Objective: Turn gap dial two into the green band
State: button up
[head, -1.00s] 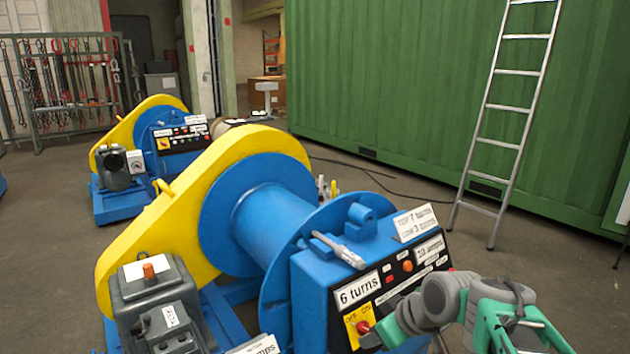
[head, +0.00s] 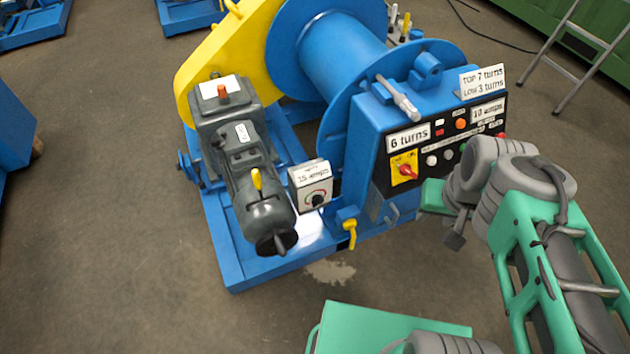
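The control panel (head: 440,135) has a red rotary switch (head: 405,169) on a yellow plate and signs reading "6 turns" and "10 amps". My green and grey arm (head: 520,215) is at the right, in front of the panel's lower right part.
The near winch has a blue drum (head: 345,55), a yellow guard (head: 225,60) and a blue base frame (head: 238,262). A yellow-handled valve (head: 349,232) sticks out at its front. A ladder (head: 590,55) stands at the upper right. The floor (head: 110,220) at left is clear.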

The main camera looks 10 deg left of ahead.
aim_at(318, 200)
jog(key=u, duration=2.9)
jog(key=k, duration=0.55)
jog(key=u, duration=0.4)
